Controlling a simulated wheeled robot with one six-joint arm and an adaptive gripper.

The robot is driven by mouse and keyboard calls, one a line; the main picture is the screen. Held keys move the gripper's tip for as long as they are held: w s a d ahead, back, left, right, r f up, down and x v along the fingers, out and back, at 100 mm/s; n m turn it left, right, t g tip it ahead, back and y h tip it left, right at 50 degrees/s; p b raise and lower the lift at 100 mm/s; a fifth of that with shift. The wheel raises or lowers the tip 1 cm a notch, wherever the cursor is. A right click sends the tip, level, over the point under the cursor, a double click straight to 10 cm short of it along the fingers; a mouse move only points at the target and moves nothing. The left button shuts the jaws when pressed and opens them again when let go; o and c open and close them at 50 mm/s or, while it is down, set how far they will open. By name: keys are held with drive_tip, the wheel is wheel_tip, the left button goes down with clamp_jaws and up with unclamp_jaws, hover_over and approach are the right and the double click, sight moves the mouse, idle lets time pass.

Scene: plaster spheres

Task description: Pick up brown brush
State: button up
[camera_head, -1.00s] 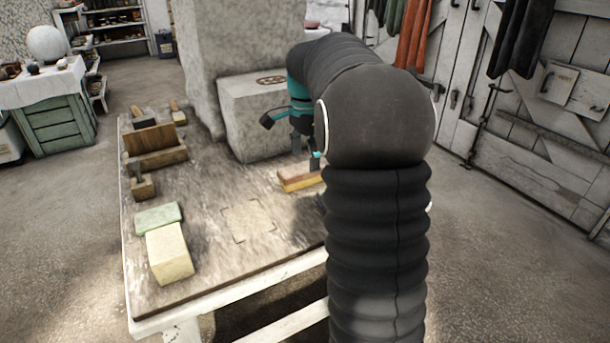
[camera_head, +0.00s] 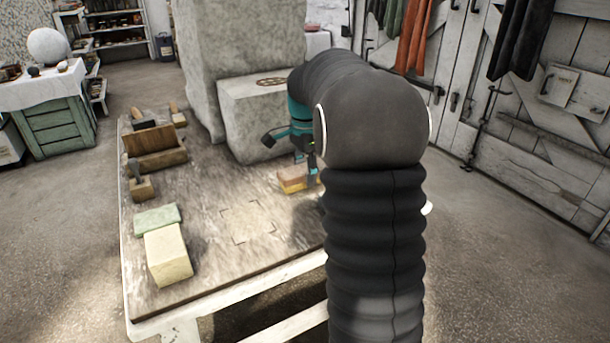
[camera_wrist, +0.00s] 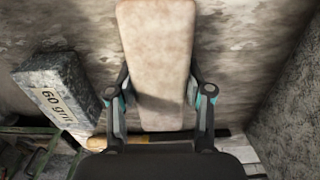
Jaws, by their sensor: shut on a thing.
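The brown brush (camera_head: 293,179) is a block with a brown top and a yellowish lower part, near the right edge of the worktable. In the wrist view its long pale-brown top (camera_wrist: 157,45) runs up between the fingers. My gripper (camera_wrist: 160,98) is shut on it, one finger against each long side. In the head view my gripper (camera_head: 306,172) is at the brush's right end, and my arm hides part of both. I cannot tell whether the brush is clear of the tabletop.
A grey "60 grit" block (camera_wrist: 58,92) lies left of the brush in the wrist view. Large stone blocks (camera_head: 262,120) stand behind. A wooden box (camera_head: 154,150), a green block (camera_head: 158,218) and a cream block (camera_head: 168,254) are at left. The table's middle (camera_head: 235,200) is bare.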

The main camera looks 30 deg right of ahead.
drive_tip(key=shift+r, duration=0.4)
drive_tip(key=r, duration=0.4)
drive_tip(key=shift+s+d+p, duration=0.1)
drive_tip(key=shift+d+p, duration=0.2)
drive_tip(key=shift+p, duration=0.1)
drive_tip(key=s+d+r, duration=0.5)
drive_tip(key=d+r, duration=0.1)
drive_tip(key=d, duration=0.3)
drive_tip(key=shift+s+d+p, duration=0.2)
drive_tip(key=shift+d+p, duration=0.1)
drive_tip(key=shift+p, duration=0.15)
drive_tip(key=shift+r, duration=0.1)
drive_tip(key=o, duration=0.5)
drive_tip(key=shift+c, duration=1.4)
